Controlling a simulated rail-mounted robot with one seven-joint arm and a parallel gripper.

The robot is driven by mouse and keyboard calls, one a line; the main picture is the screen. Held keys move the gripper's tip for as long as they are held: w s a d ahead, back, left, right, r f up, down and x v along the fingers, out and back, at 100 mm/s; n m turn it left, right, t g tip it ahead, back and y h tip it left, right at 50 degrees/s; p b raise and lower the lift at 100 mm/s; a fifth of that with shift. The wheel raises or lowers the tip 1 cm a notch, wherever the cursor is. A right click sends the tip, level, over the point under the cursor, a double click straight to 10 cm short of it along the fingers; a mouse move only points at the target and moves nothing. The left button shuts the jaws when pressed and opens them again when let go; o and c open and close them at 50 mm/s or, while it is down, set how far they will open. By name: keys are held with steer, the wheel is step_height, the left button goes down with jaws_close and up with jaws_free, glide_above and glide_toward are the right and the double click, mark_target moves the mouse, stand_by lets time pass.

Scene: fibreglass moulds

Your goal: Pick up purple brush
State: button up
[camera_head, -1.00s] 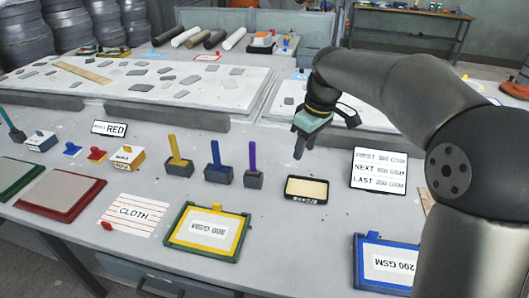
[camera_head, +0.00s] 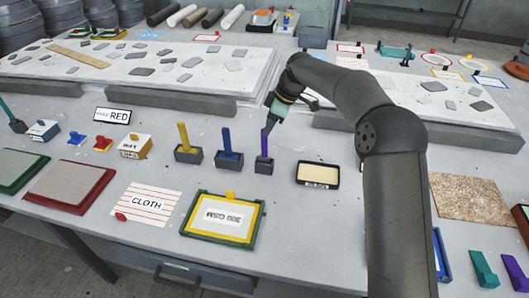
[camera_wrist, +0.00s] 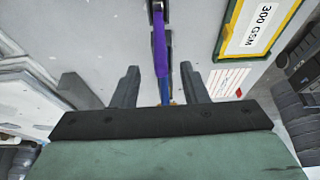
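The purple brush (camera_head: 264,143) stands upright in a small dark holder (camera_head: 263,168) on the table, right of the blue and yellow brushes. My gripper (camera_head: 270,124) is just above its handle, pointing down. In the wrist view my gripper (camera_wrist: 158,76) is open, its two dark fingers apart. The purple handle (camera_wrist: 159,45) shows between and beyond the fingertips, with a visible gap on each side. A blue handle shows in line below it. Whether the fingertips have reached the handle's height is unclear.
The blue brush (camera_head: 226,139) and yellow brush (camera_head: 184,136) stand in holders close on the left. A dark tray with a cream inside (camera_head: 318,173) lies to the right. A green-and-yellow frame (camera_head: 224,218) lies in front. A white mould slab (camera_head: 225,85) is behind.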

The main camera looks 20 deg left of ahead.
steer(key=p, duration=0.2)
glide_above(263, 156)
steer(key=shift+w+a+f, duration=0.1)
steer(key=shift+w+f, duration=0.1)
steer(key=shift+f, duration=1.4)
steer(key=shift+w+a+f, duration=0.1)
steer(key=shift+w+f, duration=0.1)
steer(key=shift+f, duration=1.4)
jaws_close()
